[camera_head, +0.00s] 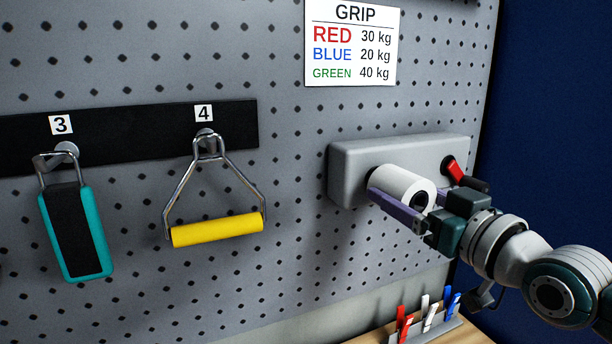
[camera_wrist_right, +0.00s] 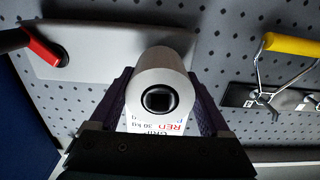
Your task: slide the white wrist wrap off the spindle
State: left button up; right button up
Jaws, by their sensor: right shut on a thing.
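The white wrist wrap (camera_head: 402,184) is a roll on a spindle that sticks out of a grey wall-mounted block (camera_head: 350,165). In the right wrist view the wrap (camera_wrist_right: 160,68) faces me end-on, with the dark squarish spindle end (camera_wrist_right: 158,100) inside its core. My right gripper (camera_head: 408,194) is shut on the wrap, with one purple finger on each side of the roll. In the head view the far finger is partly hidden behind the wrap. The wrap's back end is close to the block; any gap is hard to tell. My left gripper is out of view.
A red lever with a black grip (camera_head: 474,184) sits on the block, close beside my right gripper. A yellow-handled grip (camera_head: 217,230) and a teal grip (camera_head: 95,240) hang at left. Below, coloured clips (camera_head: 428,315) stand on a rack. The pegboard carries a grip sign (camera_head: 351,43).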

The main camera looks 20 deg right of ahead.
jog(key=s+p, duration=0.4)
jog(key=s, duration=0.4)
jog(key=shift+d, duration=0.35)
dwell(0.4)
